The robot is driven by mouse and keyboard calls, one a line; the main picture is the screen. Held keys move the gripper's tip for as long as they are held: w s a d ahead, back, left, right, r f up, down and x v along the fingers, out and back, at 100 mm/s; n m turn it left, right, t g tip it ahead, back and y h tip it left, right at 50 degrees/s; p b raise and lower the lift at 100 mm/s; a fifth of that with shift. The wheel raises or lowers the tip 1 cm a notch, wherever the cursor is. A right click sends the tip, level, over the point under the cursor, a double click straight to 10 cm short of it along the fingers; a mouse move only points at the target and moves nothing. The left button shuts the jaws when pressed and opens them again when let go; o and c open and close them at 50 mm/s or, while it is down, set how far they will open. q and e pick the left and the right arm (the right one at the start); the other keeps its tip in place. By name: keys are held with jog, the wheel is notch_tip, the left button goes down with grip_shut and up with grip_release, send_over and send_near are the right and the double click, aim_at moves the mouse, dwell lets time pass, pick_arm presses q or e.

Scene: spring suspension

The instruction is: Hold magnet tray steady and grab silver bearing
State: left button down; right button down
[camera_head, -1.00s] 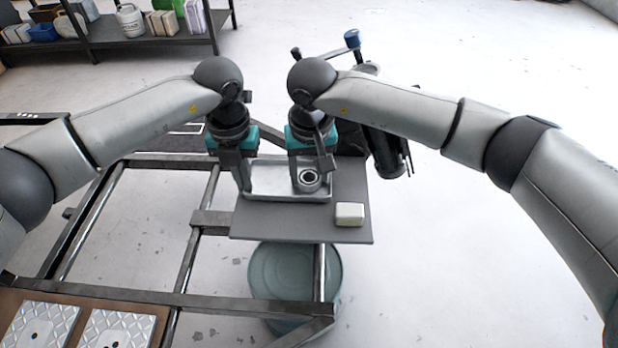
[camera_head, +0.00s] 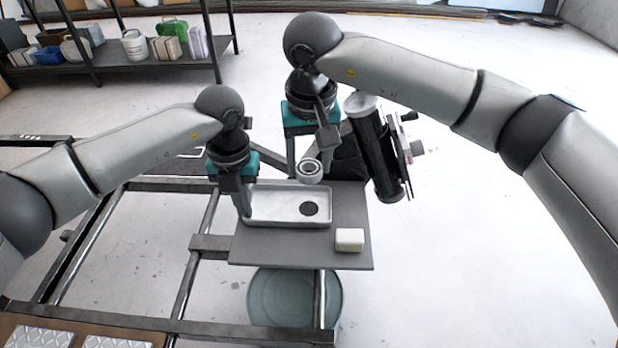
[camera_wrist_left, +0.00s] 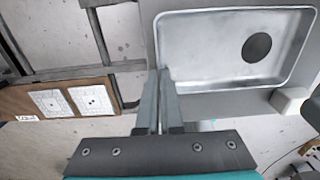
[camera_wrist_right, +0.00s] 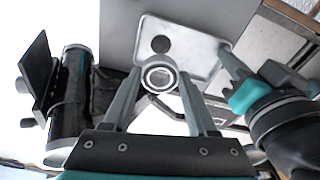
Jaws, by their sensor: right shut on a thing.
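The silver bearing (camera_head: 310,178) is a ring held clear above the magnet tray (camera_head: 270,221). My right gripper (camera_head: 309,168) is shut on it, and the right wrist view shows the bearing (camera_wrist_right: 158,63) between the two fingertips. The tray is a shallow metal rectangle lying flat on a grey board, with a round dark magnet spot (camera_head: 309,208) bare at its right side. My left gripper (camera_head: 245,210) is at the tray's left end. In the left wrist view its fingers (camera_wrist_left: 160,76) are close together on the tray's left wall.
A pale block (camera_head: 349,238) lies on the grey board (camera_head: 290,253), right of the tray. A dark cylindrical spring damper (camera_head: 378,155) stands behind it, close to my right gripper. A greenish drum (camera_head: 290,298) is below the board. The metal frame (camera_head: 180,290) extends left.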

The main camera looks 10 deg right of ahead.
jog(key=shift+r, duration=0.4)
pick_arm(q)
jog(key=c, duration=1)
grip_release()
